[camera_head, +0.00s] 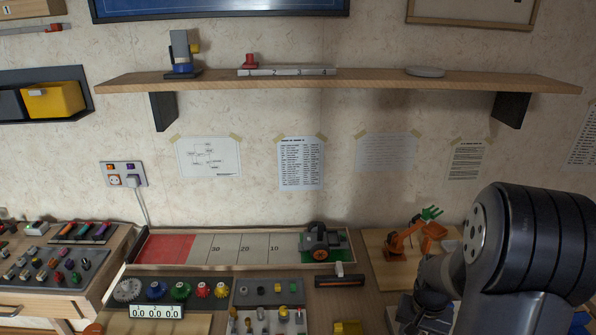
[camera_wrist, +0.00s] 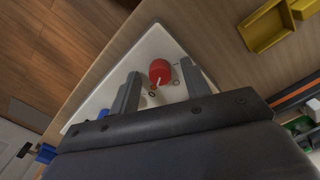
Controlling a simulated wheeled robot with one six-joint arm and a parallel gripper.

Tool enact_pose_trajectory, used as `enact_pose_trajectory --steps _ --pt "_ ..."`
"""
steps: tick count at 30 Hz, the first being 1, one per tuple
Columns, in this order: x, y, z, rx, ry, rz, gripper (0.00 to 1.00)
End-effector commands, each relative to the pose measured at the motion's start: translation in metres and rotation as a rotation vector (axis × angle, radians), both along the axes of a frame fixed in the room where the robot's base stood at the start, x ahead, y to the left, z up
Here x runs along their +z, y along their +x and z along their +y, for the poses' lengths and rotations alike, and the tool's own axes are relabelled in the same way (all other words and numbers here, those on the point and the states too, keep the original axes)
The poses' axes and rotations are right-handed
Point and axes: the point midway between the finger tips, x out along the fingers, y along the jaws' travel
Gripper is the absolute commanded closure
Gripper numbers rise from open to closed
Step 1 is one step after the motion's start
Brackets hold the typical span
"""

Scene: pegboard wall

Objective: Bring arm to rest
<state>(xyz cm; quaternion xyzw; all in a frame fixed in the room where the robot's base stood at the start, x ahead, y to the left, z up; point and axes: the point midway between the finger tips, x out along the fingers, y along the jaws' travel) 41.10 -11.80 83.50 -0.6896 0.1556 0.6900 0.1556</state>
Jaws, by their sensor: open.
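My gripper (camera_wrist: 160,69) shows in the wrist view with its two grey fingers spread apart and nothing held between them. It points down toward a pale board (camera_wrist: 158,42) on the wooden bench. A red rounded object (camera_wrist: 159,71) lies on that board, seen in the gap between the fingertips; I cannot tell its height below them. My arm (camera_head: 525,240) fills the lower right of the head view, bent over the bench. The fingers cannot be made out there.
A yellow tray (camera_wrist: 266,26) lies beside the pale board. An orange toy arm (camera_head: 398,240) stands near my arm. A numbered track (camera_head: 228,249) with a grey wheeled model (camera_head: 320,240) lies left of it. A wooden shelf (camera_head: 350,82) spans the wall above.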

Motion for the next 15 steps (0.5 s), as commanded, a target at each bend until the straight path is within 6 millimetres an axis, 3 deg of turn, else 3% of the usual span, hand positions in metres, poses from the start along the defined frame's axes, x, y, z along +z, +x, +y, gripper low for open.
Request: enact_pose_trajectory --steps 15 --pt "0.0009 0.0 0.0 0.413 0.0 0.0 0.55"
